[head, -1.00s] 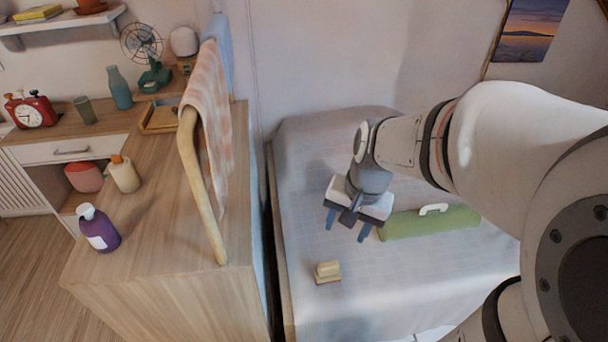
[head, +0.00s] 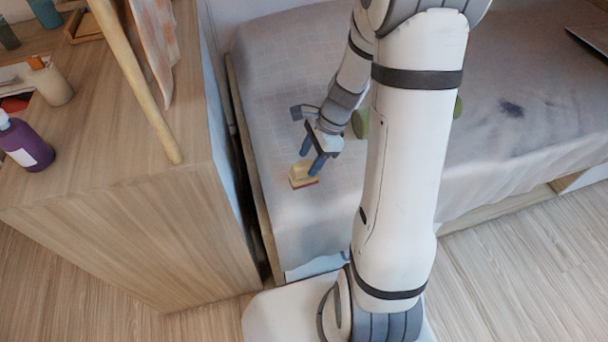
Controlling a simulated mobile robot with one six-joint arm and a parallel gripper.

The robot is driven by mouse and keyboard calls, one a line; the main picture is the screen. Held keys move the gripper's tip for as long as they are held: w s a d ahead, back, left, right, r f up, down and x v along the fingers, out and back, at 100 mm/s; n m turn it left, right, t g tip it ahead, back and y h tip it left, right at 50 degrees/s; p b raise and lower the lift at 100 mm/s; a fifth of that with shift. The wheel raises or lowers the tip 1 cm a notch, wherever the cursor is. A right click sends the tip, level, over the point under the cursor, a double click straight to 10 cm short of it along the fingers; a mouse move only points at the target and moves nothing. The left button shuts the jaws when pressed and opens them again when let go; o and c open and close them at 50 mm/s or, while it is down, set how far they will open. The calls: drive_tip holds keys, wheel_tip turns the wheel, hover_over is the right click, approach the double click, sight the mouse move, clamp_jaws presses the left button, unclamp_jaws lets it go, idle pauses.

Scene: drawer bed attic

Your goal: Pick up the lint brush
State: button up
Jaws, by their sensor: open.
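The lint brush (head: 302,176), a small cream-coloured block with a reddish-brown base edge, lies on the grey bed cover near the bed's left front edge. My gripper (head: 312,163) is open, its two blue fingers pointing down at the brush's upper right side. The fingers overlap the brush's edge in the picture. I cannot tell whether they touch it or stand on both sides of it.
The bed (head: 275,80) has free cover around the brush. A green roll (head: 361,122) lies mostly hidden behind my arm.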

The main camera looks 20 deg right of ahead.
sight(305, 164)
drive_tip(key=b+x, duration=0.1)
drive_tip(key=x, duration=0.2)
drive_tip(key=shift+w+a+f, duration=0.2)
drive_tip(key=shift+a+f, duration=0.1)
drive_tip(key=shift+c, duration=0.3)
drive_tip(key=c, duration=1)
wheel_tip(305, 164, up, 10)
drive_tip(key=p, duration=0.3)
drive_tip(key=shift+r, duration=0.1)
drive_tip(key=shift+c, duration=0.2)
drive_tip(key=o, duration=0.5)
drive_tip(key=c, duration=0.4)
drive_tip(key=shift+o, duration=0.2)
drive_tip(key=shift+p, duration=0.3)
